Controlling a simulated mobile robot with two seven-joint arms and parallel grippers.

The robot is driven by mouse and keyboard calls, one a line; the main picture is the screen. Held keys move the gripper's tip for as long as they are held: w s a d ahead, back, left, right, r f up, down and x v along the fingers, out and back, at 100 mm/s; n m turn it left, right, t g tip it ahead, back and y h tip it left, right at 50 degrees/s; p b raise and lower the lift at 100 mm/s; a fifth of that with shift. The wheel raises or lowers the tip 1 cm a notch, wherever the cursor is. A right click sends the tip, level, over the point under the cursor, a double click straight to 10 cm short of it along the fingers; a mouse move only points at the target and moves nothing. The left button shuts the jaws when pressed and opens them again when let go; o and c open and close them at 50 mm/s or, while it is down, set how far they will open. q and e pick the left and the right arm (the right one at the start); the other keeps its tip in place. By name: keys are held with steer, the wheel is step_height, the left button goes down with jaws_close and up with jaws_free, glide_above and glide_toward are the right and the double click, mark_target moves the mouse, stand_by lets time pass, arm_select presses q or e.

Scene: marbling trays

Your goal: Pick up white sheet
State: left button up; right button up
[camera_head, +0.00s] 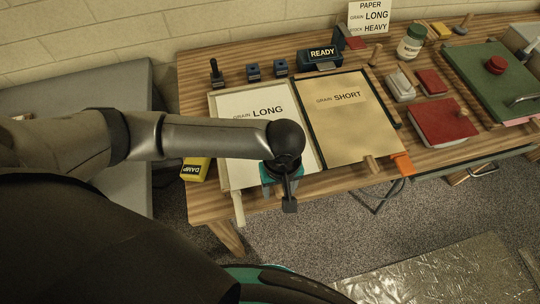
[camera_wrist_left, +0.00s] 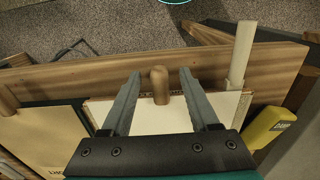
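The white sheet (camera_head: 250,105), marked GRAIN LONG, lies flat in the left tray and also shows in the left wrist view (camera_wrist_left: 150,120). My left arm crosses over it and hides its middle. My left gripper (camera_head: 290,200) is above the tray's front edge. In the left wrist view the gripper (camera_wrist_left: 160,82) is open, its fingers apart with nothing held. A rounded wooden handle (camera_wrist_left: 160,88) at the tray's front edge appears between the fingers. The tan sheet (camera_head: 350,125), marked GRAIN SHORT, lies to the right. My right gripper is not in view.
A pale stick (camera_head: 239,208) juts past the table's front edge. A yellow DAMP block (camera_head: 196,169) is at left, an orange block (camera_head: 402,163) at right. Red blocks and a green board (camera_head: 485,70) fill the right side.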

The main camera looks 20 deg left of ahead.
arm_select(q)
jaws_close()
stand_by(0.6)
